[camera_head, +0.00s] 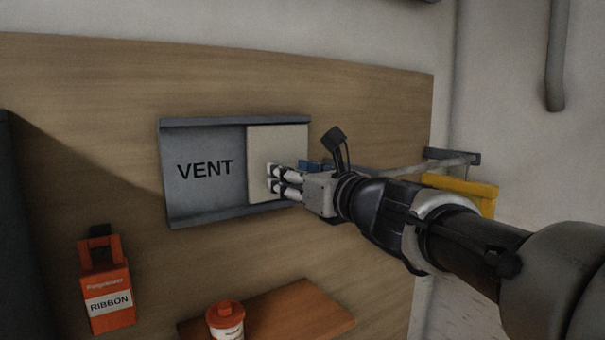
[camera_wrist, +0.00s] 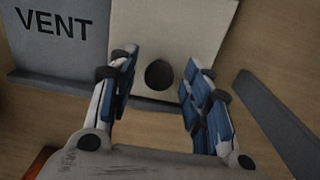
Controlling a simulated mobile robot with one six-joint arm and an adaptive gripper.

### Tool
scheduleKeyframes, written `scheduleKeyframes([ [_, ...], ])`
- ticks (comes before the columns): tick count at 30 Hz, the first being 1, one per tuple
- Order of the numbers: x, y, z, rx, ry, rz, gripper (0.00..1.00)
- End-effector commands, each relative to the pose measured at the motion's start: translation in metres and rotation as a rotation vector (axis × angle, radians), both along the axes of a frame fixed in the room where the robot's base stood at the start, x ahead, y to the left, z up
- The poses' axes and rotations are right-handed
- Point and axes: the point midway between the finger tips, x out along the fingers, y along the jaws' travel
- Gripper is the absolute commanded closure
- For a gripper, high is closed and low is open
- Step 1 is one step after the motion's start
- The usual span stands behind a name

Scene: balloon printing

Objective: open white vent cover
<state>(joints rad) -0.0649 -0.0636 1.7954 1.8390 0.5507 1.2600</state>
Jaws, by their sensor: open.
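The white vent cover (camera_head: 278,150) is a flat square panel in the right part of a grey framed plate (camera_head: 200,195) marked VENT on a wooden board. In the wrist view the white cover (camera_wrist: 185,30) shows a round dark knob or hole (camera_wrist: 159,75) near its lower edge; I cannot tell which. My gripper (camera_head: 272,180) is at the lower middle of the cover. In the wrist view my gripper's fingers (camera_wrist: 158,78) are spread, one on each side of the dark round spot. Whether they touch the cover cannot be told.
An orange RIBBON box (camera_head: 107,290) hangs at lower left. A grey bar (camera_wrist: 278,125) lies right of my gripper. A yellow object (camera_head: 465,192) is behind my arm.

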Motion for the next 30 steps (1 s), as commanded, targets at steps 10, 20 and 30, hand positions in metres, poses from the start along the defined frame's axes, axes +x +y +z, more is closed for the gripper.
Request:
scheduleKeyframes([
  [10,0.0042,0.0033,-0.0002,-0.001,-0.001,0.000,0.55],
  [20,0.0040,0.0030,-0.0002,-0.001,-0.001,0.000,0.76],
  [30,0.0039,0.0030,-0.0002,-0.001,-0.001,0.000,0.98],
])
